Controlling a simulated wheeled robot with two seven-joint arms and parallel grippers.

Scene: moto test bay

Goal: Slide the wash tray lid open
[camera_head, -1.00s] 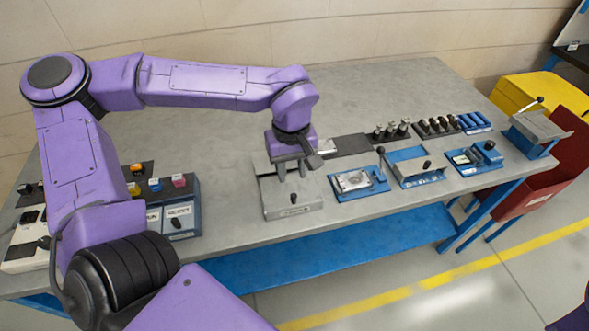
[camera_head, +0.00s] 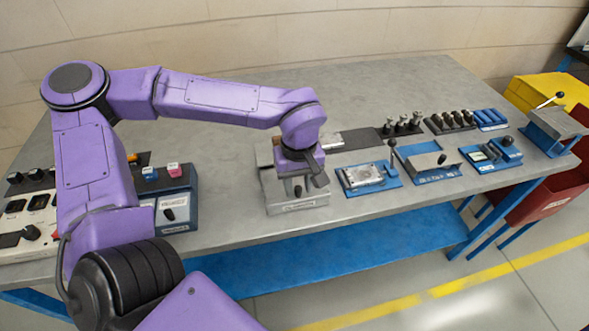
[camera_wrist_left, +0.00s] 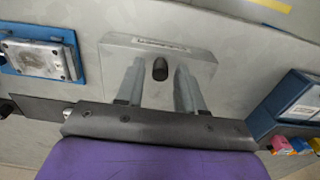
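The wash tray (camera_head: 297,205) is a grey metal box with a label on its front, standing near the front edge of the bench. A short dark knob (camera_head: 297,191) sits on its lid; it also shows in the left wrist view (camera_wrist_left: 160,70). My left gripper (camera_head: 296,185) is low over the tray, pointing down. In the left wrist view its two fingers (camera_wrist_left: 160,77) are apart, one on each side of the knob, with a gap on both sides. The gripper and wrist hide the rear of the tray in the head view. My right gripper is out of view.
A blue fixture with a metal block (camera_head: 368,178) stands close right of the tray, with more blue fixtures beyond. A control box (camera_head: 176,205) stands to the left. The bench (camera_head: 390,90) is clear behind. A red bin (camera_head: 550,190) is at the right.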

